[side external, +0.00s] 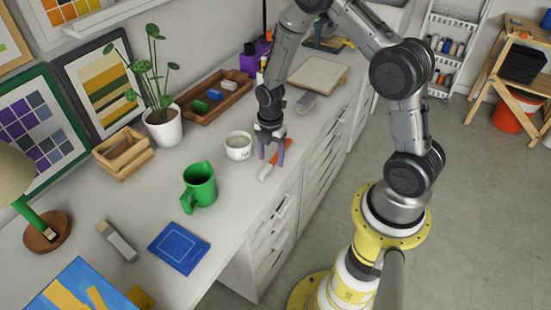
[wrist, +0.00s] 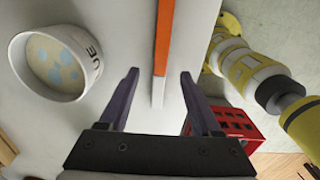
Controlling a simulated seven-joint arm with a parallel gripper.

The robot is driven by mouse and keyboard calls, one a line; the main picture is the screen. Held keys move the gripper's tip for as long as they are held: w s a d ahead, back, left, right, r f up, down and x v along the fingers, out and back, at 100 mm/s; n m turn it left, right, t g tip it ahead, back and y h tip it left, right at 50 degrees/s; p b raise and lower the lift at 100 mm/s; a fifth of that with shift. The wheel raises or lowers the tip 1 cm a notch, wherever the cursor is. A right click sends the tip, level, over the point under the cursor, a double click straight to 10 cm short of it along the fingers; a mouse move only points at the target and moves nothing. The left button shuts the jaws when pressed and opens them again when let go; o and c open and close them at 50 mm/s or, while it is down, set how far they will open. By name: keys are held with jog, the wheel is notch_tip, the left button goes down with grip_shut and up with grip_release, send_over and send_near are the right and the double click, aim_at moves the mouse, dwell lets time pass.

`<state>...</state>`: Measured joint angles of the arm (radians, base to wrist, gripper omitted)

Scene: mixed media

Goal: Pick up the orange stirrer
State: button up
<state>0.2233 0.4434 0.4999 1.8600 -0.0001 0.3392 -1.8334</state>
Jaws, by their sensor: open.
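The orange stirrer (side external: 284,150) lies on the white counter near its front edge, with a white part at one end. In the wrist view the orange stirrer (wrist: 164,38) runs down from the top edge, and its white end lies between my fingertips. My gripper (side external: 271,157) points down over it, with its purple fingers open. In the wrist view my gripper (wrist: 160,77) has one finger on each side of the stirrer's line, with nothing held. I cannot tell how far the fingertips are above the counter.
A white cup (side external: 239,146) stands close to my gripper's left; it also shows in the wrist view (wrist: 20,62). A green mug (side external: 200,185) and a blue pad (side external: 179,248) are nearer the camera. A wooden tray (side external: 236,104) with blocks is behind. The counter's front edge is close by.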

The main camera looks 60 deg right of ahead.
jog(key=shift+f, duration=0.75)
grip_shut()
jog(key=shift+r, duration=0.1)
